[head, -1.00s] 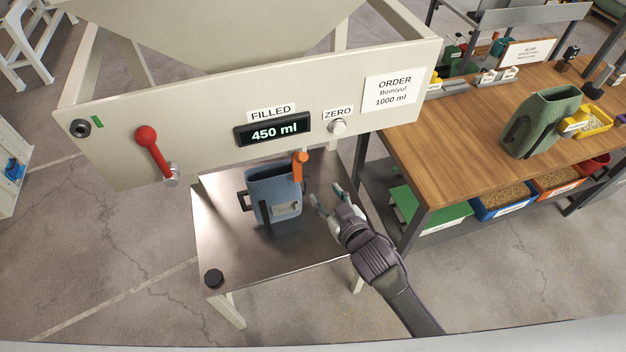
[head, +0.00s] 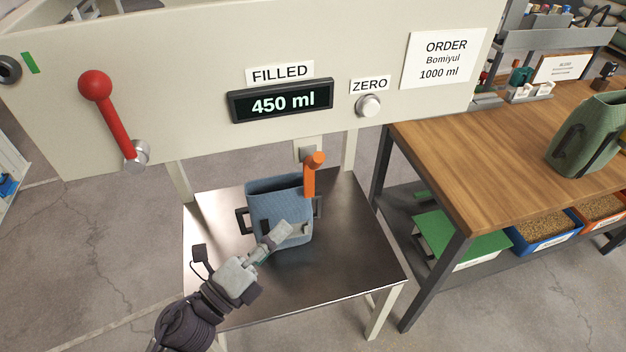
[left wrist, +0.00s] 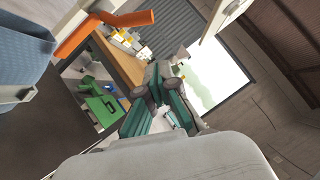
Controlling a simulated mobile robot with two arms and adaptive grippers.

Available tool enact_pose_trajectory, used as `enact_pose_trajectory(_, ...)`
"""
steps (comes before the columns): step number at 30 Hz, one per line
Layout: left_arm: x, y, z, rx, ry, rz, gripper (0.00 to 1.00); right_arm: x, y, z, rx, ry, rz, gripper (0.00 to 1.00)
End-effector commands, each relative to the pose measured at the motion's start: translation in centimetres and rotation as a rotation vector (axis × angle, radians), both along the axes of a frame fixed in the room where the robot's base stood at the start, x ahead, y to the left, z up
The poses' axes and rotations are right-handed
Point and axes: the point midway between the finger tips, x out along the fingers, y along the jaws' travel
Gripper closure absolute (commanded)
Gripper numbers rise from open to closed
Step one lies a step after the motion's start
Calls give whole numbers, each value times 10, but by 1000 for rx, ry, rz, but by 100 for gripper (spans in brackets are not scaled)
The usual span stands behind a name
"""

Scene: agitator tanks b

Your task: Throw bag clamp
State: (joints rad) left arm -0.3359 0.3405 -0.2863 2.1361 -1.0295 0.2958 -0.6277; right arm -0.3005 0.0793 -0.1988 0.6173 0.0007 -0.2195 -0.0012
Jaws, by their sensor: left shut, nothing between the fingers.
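The orange clamp lever (head: 311,176) stands upright at the right side of the blue bag (head: 275,192), under the panel. It also shows in the left wrist view (left wrist: 100,33), at the upper left beside the blue bag (left wrist: 20,60). The bag stands upright on the metal table, its top open. My left gripper (head: 279,235) is shut and empty in front of the bag, left of and below the lever, and covers part of the bag's front. Its teal-padded fingers show in the left wrist view (left wrist: 162,95). Whether it touches the bag I cannot tell. My right gripper is out of view.
The metal table (head: 350,255) is mostly bare. The panel above carries a red lever (head: 112,115), a display (head: 280,102) reading 450 ml and a zero knob (head: 368,105). A wooden bench (head: 460,150) with a green bag (head: 588,140) stands at the right.

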Motion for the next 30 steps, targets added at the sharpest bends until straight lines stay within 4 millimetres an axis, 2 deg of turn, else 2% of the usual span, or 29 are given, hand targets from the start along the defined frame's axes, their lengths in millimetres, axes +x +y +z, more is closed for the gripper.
enact_pose_trajectory(6,31,-25,16,-5,1,1,100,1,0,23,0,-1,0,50)
enact_pose_trajectory(14,72,-59,26,-7,4,2,100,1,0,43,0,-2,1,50)
enact_pose_trajectory(21,100,-55,36,-4,5,2,100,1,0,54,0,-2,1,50)
enact_pose_trajectory(30,107,-54,36,-6,6,2,100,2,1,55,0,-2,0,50)
